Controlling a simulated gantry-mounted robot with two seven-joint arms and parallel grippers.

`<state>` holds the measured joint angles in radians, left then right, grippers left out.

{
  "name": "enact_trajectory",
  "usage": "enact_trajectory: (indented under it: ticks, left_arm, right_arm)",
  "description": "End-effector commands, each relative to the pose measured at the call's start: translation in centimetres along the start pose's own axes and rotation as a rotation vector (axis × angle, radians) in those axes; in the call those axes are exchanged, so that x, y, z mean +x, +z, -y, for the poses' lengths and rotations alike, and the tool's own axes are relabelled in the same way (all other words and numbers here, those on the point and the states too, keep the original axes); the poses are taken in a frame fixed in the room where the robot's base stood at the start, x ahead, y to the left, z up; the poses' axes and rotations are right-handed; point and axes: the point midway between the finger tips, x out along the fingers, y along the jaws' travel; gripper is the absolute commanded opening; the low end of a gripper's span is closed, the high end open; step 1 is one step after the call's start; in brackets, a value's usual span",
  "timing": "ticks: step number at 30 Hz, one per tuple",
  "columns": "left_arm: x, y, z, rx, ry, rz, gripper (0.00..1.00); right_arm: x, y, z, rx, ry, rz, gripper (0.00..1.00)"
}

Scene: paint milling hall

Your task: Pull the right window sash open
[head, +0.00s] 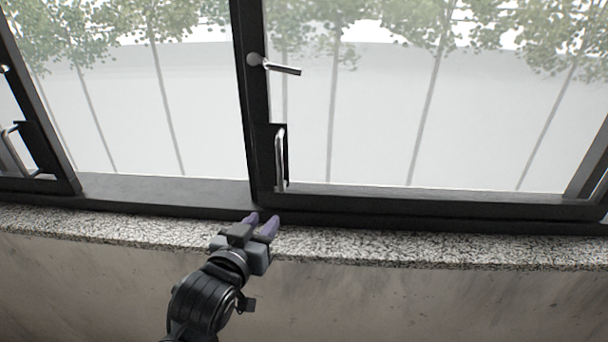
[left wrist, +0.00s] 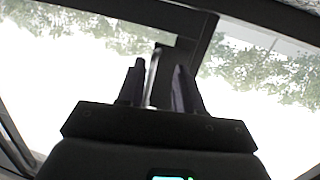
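The right window sash (head: 400,198) has a dark frame around a large pane and looks closed. A silver lever (head: 283,69) on its left upright points right, tilted slightly down. Below it a silver upright pull handle (head: 280,158) sits on a dark plate near the sash's lower left corner. My left gripper (head: 262,221) is open and empty, over the sill just below the pull handle and apart from it in the head view. In the left wrist view, the handle (left wrist: 153,76) shows between the two open fingers; its depth is unclear. My right gripper is out of view.
A speckled stone sill (head: 420,248) runs under the window, above a plain wall (head: 400,305). Another dark sash (head: 42,120) with its own pull handle (head: 14,150) stands at the far left. The sill to the right is clear.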

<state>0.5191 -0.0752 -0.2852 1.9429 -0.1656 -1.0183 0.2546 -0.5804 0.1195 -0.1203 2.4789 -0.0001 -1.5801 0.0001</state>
Motion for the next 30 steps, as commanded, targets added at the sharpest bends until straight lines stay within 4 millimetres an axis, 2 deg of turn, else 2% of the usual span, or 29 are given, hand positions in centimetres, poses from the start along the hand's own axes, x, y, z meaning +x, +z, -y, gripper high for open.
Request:
enact_trajectory:
  ticks: [1, 3, 6, 9, 14, 24, 30]
  left_arm:
    - [-0.2, -2.2, -0.3, 0.014, 0.005, -0.044, 0.35]
    - [-0.5, -4.5, -0.7, 0.027, 0.008, -0.084, 0.35]
    - [-0.8, -6.6, -0.9, 0.039, 0.009, -0.121, 0.35]
    - [-0.7, -7.7, -0.9, 0.045, 0.009, -0.136, 0.35]
    - [0.8, -8.2, -1.0, 0.047, 0.009, -0.138, 0.35]
    - [6.1, -9.0, -1.1, 0.046, 0.01, -0.137, 0.35]
    - [8.4, -9.2, -1.1, 0.046, 0.009, -0.138, 0.35]
  right_arm:
    - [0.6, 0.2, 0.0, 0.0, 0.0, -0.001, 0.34]
    - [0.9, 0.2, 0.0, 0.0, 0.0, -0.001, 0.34]
    - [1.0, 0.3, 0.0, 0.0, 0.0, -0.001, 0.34]
    - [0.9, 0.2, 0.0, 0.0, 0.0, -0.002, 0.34]
    - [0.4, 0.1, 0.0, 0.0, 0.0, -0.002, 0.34]
    - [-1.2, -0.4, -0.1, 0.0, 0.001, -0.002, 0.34]
    - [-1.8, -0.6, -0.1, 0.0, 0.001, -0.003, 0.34]
